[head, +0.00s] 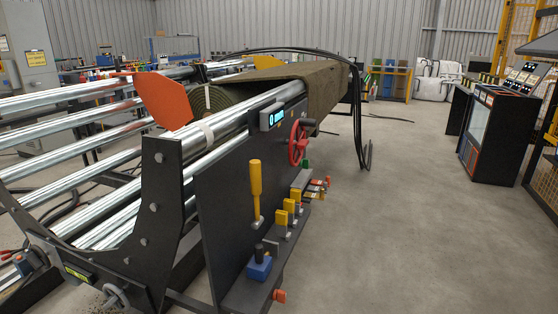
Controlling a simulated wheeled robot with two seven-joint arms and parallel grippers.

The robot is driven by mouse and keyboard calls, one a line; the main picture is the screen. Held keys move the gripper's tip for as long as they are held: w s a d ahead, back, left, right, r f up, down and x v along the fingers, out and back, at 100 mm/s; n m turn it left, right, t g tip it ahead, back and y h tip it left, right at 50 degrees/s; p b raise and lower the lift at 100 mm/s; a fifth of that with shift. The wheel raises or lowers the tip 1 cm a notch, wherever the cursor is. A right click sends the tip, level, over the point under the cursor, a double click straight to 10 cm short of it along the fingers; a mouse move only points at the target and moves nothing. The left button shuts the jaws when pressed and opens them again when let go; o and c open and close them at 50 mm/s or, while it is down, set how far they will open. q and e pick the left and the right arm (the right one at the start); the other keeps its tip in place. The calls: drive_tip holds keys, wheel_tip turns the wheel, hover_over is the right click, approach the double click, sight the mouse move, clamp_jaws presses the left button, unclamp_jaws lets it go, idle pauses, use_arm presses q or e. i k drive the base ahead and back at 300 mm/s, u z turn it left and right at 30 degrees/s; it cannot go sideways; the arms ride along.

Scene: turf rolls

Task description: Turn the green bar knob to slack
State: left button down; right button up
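A small green part (306,164), which may be the bar knob, shows on the machine's dark side panel (225,210), just below a red handwheel (298,143). It is too small and partly hidden for me to tell its shape or which way it points. I cannot read any slack marking near it. Neither of my grippers is in view.
A yellow lever (256,190) stands on the panel, with a blue block (259,267) and several yellow blocks on the ledge. A turf roll (210,101) lies on metal rollers. Black cables hang at the far end. Floor (400,210) right of the machine is clear.

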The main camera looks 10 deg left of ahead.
sight(305, 163)
drive_tip(key=z, duration=0.6)
drive_tip(key=i, duration=2.3)
drive_tip(key=z, duration=0.95)
drive_tip(key=i, duration=0.8)
drive_tip(key=u, duration=3)
drive_tip(key=i, duration=0.5)
